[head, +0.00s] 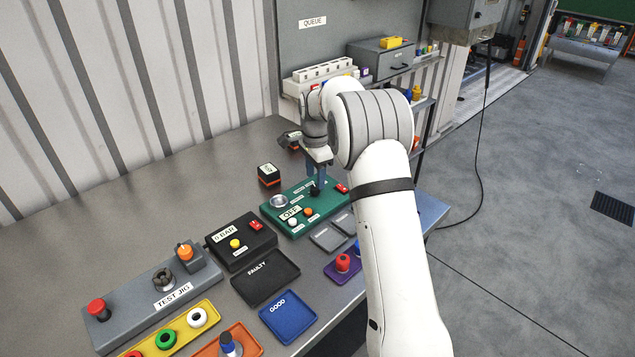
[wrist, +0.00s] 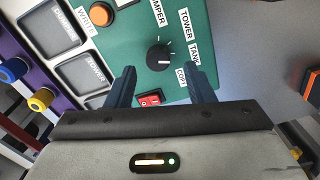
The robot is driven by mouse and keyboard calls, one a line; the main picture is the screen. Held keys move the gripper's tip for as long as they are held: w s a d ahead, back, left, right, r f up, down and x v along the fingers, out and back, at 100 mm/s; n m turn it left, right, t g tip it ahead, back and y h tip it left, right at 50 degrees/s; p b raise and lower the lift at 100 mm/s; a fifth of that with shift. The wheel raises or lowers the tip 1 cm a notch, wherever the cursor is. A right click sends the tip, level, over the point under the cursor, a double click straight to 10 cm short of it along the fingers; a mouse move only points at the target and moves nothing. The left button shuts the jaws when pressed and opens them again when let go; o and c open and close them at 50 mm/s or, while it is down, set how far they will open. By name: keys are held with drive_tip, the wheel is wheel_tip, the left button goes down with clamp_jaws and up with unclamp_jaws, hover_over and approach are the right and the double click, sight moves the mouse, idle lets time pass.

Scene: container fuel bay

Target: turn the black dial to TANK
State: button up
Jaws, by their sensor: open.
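The black dial (wrist: 159,57) is a round knob on the green panel (wrist: 120,55). A small pale mark shows low on its face. The labels TOWER (wrist: 187,27), TANK (wrist: 195,56) and COPY (wrist: 181,77) stand beside it, but I cannot tell which one the mark points to. My gripper (wrist: 162,72) is open and empty, with one finger to each side, slightly below the dial in the wrist view. In the head view my gripper (head: 317,183) points down over the green panel (head: 327,208), close to the dial (head: 315,191).
A red rocker switch (wrist: 149,98) sits near the left finger, and an orange button (wrist: 102,13) lies farther left. In the head view, a black 0 BAR box (head: 240,240), a FAULTY tray (head: 262,290) and a purple tray (head: 335,272) stand near the panel. Bare bench (head: 135,215) lies behind.

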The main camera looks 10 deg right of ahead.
wheel_tip(320, 180, up, 4)
drive_tip(key=shift+r, duration=0.35)
